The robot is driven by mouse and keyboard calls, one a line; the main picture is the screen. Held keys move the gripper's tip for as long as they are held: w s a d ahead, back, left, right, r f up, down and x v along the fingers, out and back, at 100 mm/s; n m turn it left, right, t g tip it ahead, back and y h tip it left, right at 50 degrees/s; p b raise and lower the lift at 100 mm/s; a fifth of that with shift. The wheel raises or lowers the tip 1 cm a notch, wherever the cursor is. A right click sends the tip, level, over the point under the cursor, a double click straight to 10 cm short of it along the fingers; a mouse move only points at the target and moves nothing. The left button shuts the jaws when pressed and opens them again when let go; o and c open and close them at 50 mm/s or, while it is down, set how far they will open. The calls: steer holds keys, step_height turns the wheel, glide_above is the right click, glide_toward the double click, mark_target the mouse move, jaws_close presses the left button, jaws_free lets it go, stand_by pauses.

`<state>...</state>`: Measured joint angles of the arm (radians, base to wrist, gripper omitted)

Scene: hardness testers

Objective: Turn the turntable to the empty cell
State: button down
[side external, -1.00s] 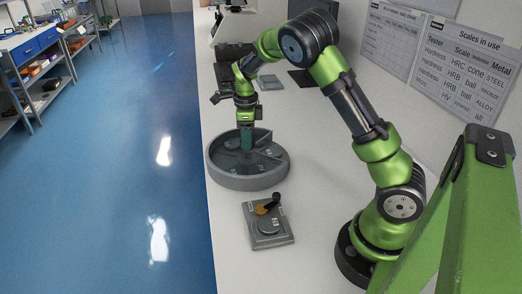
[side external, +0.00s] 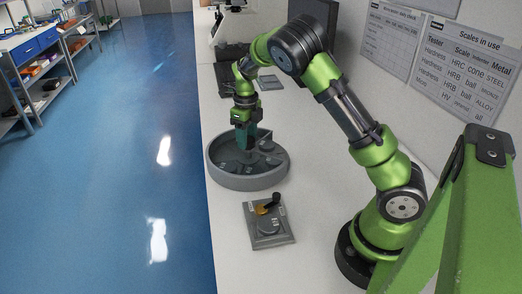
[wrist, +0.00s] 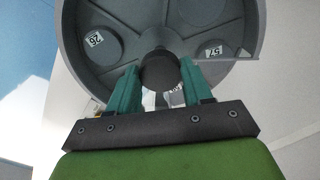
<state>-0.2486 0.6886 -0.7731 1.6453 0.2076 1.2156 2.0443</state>
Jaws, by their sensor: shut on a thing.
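The turntable (side external: 248,181) is a round grey tray with a raised rim, split by walls into cells. It stands on the white bench. My gripper (side external: 246,150) points down at its middle. In the wrist view my gripper (wrist: 160,78) has its two teal fingers shut on the dark round centre knob (wrist: 160,70). Grey discs lie in cells marked 26 (wrist: 94,44) and 57 (wrist: 213,55). A plain round disc (wrist: 203,10) shows at the top of the wrist view. The gripper hides part of the tray, and I cannot tell which cell is empty.
A grey plate with a black lever and a brass-coloured part (side external: 268,224) sits on the bench in front of the turntable. A small grey pad (side external: 270,83) lies behind it. The bench's left edge runs close to the turntable. Wall charts (side external: 463,62) hang at the right.

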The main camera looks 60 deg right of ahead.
steer(key=shift+m, duration=3.2)
steer(key=shift+c, duration=2.4)
jaws_free()
step_height(320, 180, up, 17)
steer(key=shift+d, duration=0.1)
